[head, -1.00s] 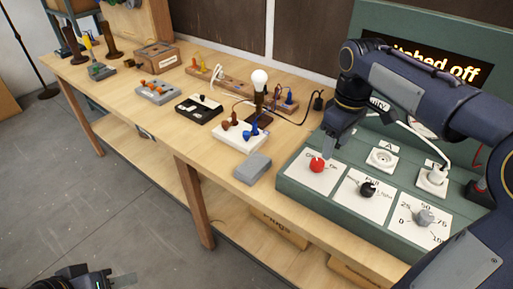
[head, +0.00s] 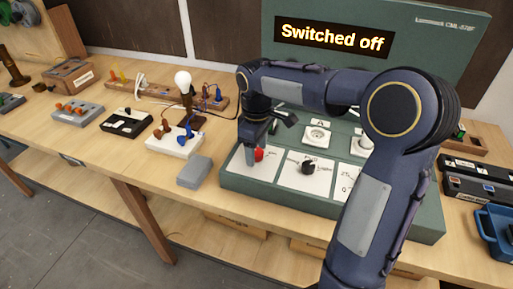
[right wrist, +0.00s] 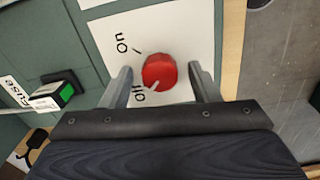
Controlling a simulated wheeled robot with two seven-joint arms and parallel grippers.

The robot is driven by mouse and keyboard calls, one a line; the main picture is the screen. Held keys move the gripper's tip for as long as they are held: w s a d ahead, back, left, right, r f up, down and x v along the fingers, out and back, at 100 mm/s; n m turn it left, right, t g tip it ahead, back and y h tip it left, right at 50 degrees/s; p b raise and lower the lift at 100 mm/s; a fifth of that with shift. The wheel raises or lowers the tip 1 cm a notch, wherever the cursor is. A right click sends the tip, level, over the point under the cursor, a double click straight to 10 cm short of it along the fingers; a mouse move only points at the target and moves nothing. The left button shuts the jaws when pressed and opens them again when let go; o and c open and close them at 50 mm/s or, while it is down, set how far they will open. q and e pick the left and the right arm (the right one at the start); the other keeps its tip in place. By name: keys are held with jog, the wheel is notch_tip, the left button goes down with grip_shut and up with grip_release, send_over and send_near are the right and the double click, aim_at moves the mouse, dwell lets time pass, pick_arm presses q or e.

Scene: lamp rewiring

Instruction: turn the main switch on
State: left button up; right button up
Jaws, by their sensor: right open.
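The main switch is a red round knob (head: 258,155) on a white plate at the left end of the green panel. In the right wrist view the knob (right wrist: 159,71) shows its white mark pointing towards "off". The sign (head: 333,38) reads "Switched off". My right gripper (head: 254,156) points down at the knob. In the right wrist view its open fingers (right wrist: 160,80) stand on either side of the knob, with a visible gap at each side. My left gripper is out of view.
A black knob (head: 308,168) sits right of the red one, and a socket (head: 317,135) lies behind. A grey block (head: 195,171) and a lit-looking white bulb (head: 183,80) stand left of the panel. A fuse block (right wrist: 57,92) shows in the right wrist view.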

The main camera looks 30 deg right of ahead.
jog(key=shift+c, duration=0.3)
jog(key=c, duration=0.9)
jog(key=shift+r+m, duration=0.1)
jog(key=shift+m, duration=0.2)
jog(key=m+p, duration=0.1)
jog(key=m, duration=0.2)
jog(key=shift+m, duration=0.3)
jog(key=m+p, duration=0.1)
jog(key=m, duration=0.3)
jog(key=shift+m, duration=0.3)
jog(key=m+p, duration=0.1)
jog(key=m, duration=0.3)
jog(key=shift+m, duration=0.3)
jog(key=shift+m+p, duration=0.6)
jog(key=shift+m, duration=1.6)
